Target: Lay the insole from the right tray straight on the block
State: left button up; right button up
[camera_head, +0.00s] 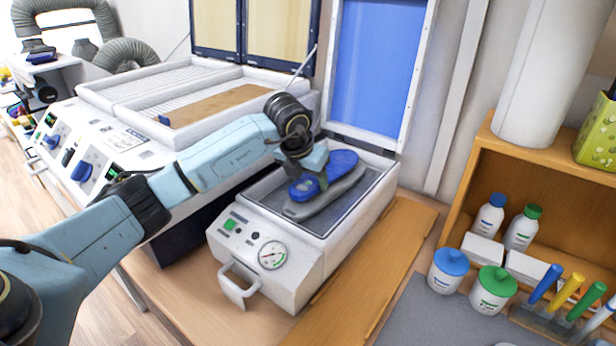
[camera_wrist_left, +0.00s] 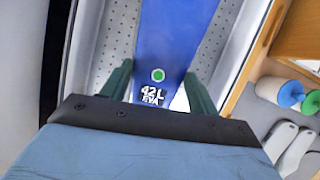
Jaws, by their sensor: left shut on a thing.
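A blue insole (camera_head: 340,163) is over the grey block (camera_head: 335,196) in the open white press (camera_head: 270,255). It runs roughly along the block; I cannot tell whether they touch. My left gripper (camera_head: 306,186) is shut on the insole's near end. In the left wrist view the insole (camera_wrist_left: 168,40), with a green dot and "42L EVA" print, lies between the gripper's two fingers (camera_wrist_left: 158,88). The insole hides much of the block. My right gripper is not in view.
A white heater (camera_head: 150,150) stands at the left; its right tray has a brown sheet (camera_head: 215,104). The blue-faced press lid (camera_head: 378,75) stands raised behind. Jars with blue (camera_head: 448,270) and green (camera_head: 493,290) lids stand at the right. The wooden bench before the press is clear.

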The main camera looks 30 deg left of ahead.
pick_arm(q)
jog(key=shift+f+b, duration=0.35)
jog(key=shift+f, duration=0.25)
dwell(0.4)
jog(key=o, duration=1.1)
jog(key=shift+c, duration=0.2)
jog(key=shift+r, duration=0.1)
jog(key=v, duration=1.3)
jog(key=shift+r, duration=0.15)
